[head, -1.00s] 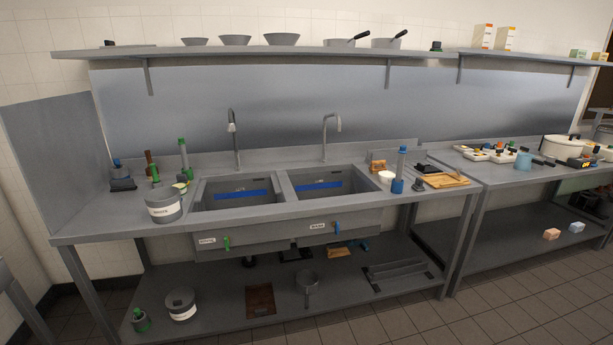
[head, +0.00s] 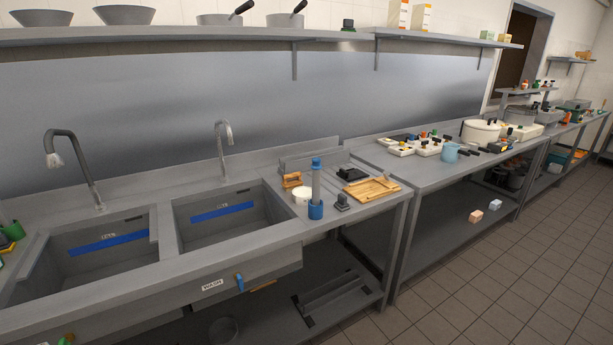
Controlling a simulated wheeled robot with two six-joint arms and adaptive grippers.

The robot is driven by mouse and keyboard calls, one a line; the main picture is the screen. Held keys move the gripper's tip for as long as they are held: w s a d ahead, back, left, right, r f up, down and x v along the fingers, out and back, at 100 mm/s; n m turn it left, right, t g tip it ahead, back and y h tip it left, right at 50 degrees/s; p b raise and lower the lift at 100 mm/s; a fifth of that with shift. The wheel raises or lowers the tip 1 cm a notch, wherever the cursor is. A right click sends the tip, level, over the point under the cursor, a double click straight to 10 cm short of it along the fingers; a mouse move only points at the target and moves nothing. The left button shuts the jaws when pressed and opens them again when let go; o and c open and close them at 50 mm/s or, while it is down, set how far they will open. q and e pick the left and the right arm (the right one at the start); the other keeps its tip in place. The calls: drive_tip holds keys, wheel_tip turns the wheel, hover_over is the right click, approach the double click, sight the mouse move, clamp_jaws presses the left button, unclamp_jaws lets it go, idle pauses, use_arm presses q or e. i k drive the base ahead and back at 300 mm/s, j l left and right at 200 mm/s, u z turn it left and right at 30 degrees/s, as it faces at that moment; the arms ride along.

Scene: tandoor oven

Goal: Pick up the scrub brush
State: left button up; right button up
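A small orange-brown wooden object (head: 292,180) sits on the counter behind the right sink's right end. It looks like the scrub brush, but it is too small to tell for sure. It stands beside a white round tub (head: 302,196) and a blue-based upright cylinder (head: 315,190). Neither of my grippers is in the head view, so I cannot see their state.
Two sink basins (head: 226,222) with taps (head: 224,146) fill the counter's left and middle. A wooden board (head: 371,189) and a dark small block (head: 342,202) lie to the right. A shelf (head: 180,36) runs above. Tiled floor (head: 470,280) is open at the right.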

sight(289, 185)
drive_tip(key=i+l+u, duration=0.25)
drive_tip(key=l+u, duration=0.15)
drive_tip(key=l, duration=0.3)
drive_tip(key=i+l+u, duration=0.1)
drive_tip(key=l+u, duration=0.35)
drive_tip(key=l, duration=0.3)
drive_tip(key=l+u, duration=0.4)
drive_tip(key=l, duration=0.35)
